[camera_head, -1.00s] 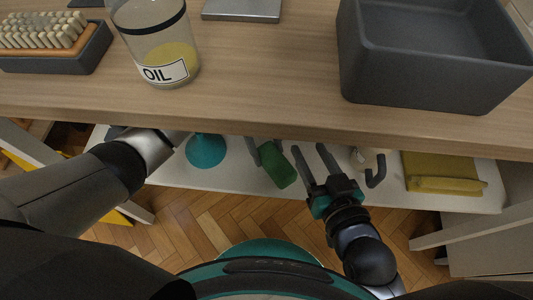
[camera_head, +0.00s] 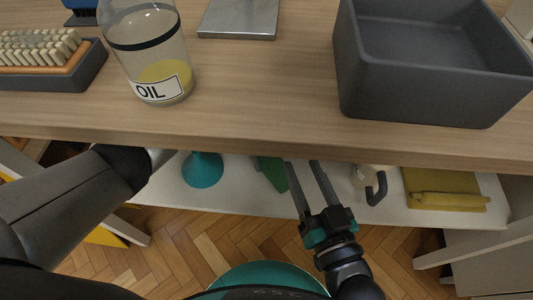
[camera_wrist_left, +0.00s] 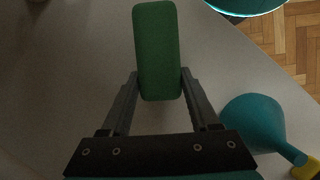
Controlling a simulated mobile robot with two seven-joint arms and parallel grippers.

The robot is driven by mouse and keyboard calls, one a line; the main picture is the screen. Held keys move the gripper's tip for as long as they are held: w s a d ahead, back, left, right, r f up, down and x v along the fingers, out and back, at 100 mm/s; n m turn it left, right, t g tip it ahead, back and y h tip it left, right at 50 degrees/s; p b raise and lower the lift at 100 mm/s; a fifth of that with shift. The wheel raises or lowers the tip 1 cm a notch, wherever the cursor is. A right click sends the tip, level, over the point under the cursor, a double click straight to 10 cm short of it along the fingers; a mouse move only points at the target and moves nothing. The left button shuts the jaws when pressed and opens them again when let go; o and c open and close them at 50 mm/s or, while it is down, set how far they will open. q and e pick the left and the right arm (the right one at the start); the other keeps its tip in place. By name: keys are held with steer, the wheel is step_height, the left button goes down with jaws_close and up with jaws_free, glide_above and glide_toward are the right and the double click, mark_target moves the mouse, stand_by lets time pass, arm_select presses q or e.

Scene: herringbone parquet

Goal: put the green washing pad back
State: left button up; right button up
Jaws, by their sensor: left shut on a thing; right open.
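The green washing pad (camera_head: 272,172) is on or just above the white lower shelf (camera_head: 235,190), partly hidden by the counter edge in the head view. In the left wrist view the pad (camera_wrist_left: 158,45) stands out between the fingers of my left gripper (camera_wrist_left: 159,84), which is shut on it. In the head view the left gripper's fingers are hidden under the counter. My right gripper (camera_head: 302,163) is open and empty, its fingers pointing under the counter just right of the pad. I cannot tell whether the pad touches the shelf.
A mug (camera_head: 371,183) and yellow cloth (camera_head: 447,190) are to the right on the shelf. The wooden counter (camera_head: 265,100) above holds an oil jar (camera_head: 147,60), a brush (camera_head: 45,55) and a grey bin (camera_head: 432,95).

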arm_select(q)
steer(key=shift+f, duration=0.45)
steer(key=o, duration=1.4)
steer(key=shift+o, duration=0.2)
